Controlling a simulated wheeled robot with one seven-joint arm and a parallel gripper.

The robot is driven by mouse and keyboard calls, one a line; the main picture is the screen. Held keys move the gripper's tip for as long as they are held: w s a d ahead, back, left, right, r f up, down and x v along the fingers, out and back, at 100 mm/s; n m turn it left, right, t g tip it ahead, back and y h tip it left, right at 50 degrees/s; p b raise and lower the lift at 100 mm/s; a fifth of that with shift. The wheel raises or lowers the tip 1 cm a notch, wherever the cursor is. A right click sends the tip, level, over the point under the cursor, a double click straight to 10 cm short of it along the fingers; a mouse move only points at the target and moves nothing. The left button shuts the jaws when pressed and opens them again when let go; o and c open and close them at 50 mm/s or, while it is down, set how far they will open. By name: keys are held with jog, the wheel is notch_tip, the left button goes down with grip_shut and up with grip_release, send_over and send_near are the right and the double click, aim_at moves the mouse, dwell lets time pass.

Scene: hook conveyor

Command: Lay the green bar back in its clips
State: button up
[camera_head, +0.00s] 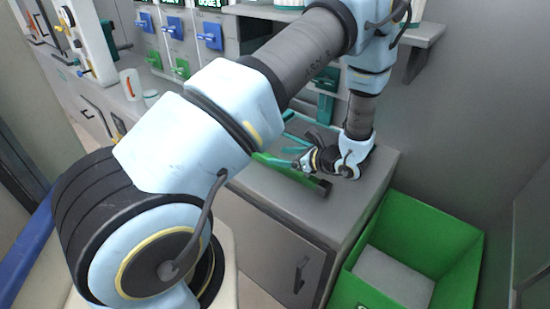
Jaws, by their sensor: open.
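A green bar (284,170) with a dark end lies slantwise on the grey cabinet top, near its front edge. My arm hides its left end. My gripper (300,163) is open, low over the cabinet top and right beside the bar in the picture. I cannot tell whether its fingers touch the bar. Teal parts (298,118) show behind the bar, partly covered by my arm. I cannot tell whether they are the clips.
A wall panel (180,35) with blue and green handles is at the back left. A white cup-like object (130,83) stands on the left counter. The cabinet's right top is clear.

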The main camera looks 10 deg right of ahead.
jog(key=b+v, duration=0.2)
jog(key=v, duration=0.6)
jog(key=shift+s+d, duration=0.15)
jog(key=shift+d, duration=0.05)
jog(key=s+a+r+n+g+h, duration=0.3)
jog(key=a+r+n, duration=0.3)
jog(key=a+n, duration=0.5)
jog(key=s+a+r+n+g+h, duration=0.3)
jog(key=a+r+n+g+h, duration=0.2)
jog(key=a+n, duration=0.7)
jog(key=r+n+h, duration=0.1)
jog(key=n, duration=0.2)
jog(key=shift+a+r, duration=0.15)
jog(key=shift+a, duration=0.15)
